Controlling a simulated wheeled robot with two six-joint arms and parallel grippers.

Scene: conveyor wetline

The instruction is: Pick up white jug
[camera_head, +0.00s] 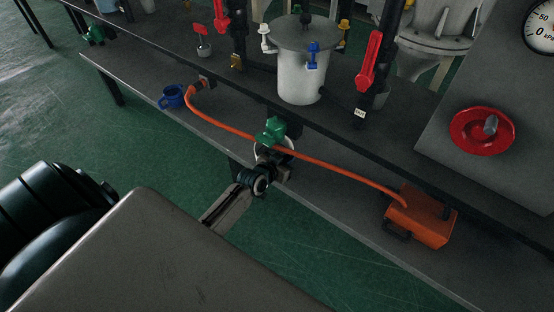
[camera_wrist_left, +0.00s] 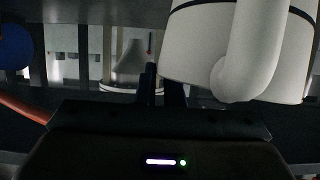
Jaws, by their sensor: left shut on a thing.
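The white jug (camera_wrist_left: 192,45) fills the upper right of the left wrist view, with its thick curved handle (camera_wrist_left: 257,50) facing the camera. In the head view only slivers of its white rim (camera_head: 291,143) show around my gripper, below the green valve. My left gripper (camera_head: 272,158) is at the jug on the lower shelf and is shut on it. In the wrist view its dark fingers (camera_wrist_left: 165,88) meet the jug's left side. Whether the jug touches the shelf is hidden. My right gripper is not in view.
An orange hose (camera_head: 300,155) runs along the lower shelf to an orange box (camera_head: 420,217). The dark upper shelf's edge (camera_head: 350,139) and a green valve (camera_head: 272,130) are close above the gripper.

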